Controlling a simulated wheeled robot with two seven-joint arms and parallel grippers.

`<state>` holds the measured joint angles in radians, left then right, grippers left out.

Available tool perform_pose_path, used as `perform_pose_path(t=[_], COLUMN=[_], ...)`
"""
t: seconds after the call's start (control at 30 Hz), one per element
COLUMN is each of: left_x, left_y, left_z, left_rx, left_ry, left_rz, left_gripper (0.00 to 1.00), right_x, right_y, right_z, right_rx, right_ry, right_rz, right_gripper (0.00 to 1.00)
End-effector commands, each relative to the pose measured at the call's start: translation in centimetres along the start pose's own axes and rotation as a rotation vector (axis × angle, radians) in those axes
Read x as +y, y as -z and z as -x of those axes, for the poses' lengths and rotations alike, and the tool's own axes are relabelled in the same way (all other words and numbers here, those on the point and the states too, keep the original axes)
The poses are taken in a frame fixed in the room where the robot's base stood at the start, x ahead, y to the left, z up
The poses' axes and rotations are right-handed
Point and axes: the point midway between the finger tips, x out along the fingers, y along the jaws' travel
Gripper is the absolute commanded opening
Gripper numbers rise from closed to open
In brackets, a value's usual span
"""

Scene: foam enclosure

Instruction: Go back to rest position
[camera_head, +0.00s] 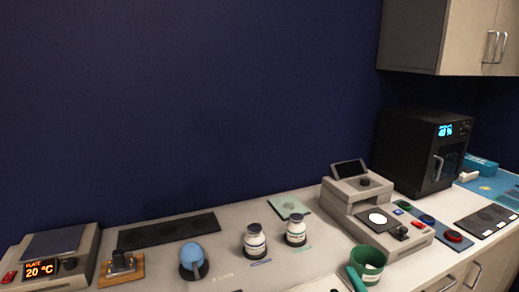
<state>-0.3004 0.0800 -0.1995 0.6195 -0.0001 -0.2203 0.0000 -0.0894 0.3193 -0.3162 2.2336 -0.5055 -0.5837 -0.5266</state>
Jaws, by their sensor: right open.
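My left gripper is not in view.
A wall cabinet (455,38) hangs upper right. Space above the counter is clear.

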Motion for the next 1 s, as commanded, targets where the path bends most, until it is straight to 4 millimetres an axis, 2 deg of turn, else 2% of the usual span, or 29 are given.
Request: perform_pose_path(t=[0.03, 0.1, 0.2, 0.3, 0.5, 0.67, 0.8, 1.0], left_x=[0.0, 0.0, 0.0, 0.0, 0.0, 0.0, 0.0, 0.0], left_y=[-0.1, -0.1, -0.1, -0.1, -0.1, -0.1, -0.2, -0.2], left_z=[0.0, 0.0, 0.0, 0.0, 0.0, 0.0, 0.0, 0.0], left_rx=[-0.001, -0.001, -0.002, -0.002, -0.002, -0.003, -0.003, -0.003], left_ry=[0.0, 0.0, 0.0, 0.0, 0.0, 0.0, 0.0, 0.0], left_rz=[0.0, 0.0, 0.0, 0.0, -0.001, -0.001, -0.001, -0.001], left_gripper=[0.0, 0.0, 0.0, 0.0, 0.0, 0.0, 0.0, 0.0], right_x=[2.4, 5.8, 9.8, 12.7, 16.2, 17.7, 21.2, 26.9], right_y=[1.9, 4.2, 6.4, 7.3, 7.6, 7.0, 8.3, 10.2], right_z=[1.7, 4.5, 8.9, 13.1, 20.4, 25.8, 24.4, 23.7], right_rx=[0.104, 0.258, 0.46, 0.625, 0.894, 1.087, 1.085, 1.101], right_ry=[-0.099, -0.235, -0.399, -0.525, -0.713, -0.837, -0.839, -0.857], right_rz=[-0.135, -0.319, -0.529, -0.68, -0.877, -0.986, -0.972, -0.961], right_gripper=[0.56, 0.56, 0.56, 0.56, 0.56, 0.56, 0.56, 0.56])
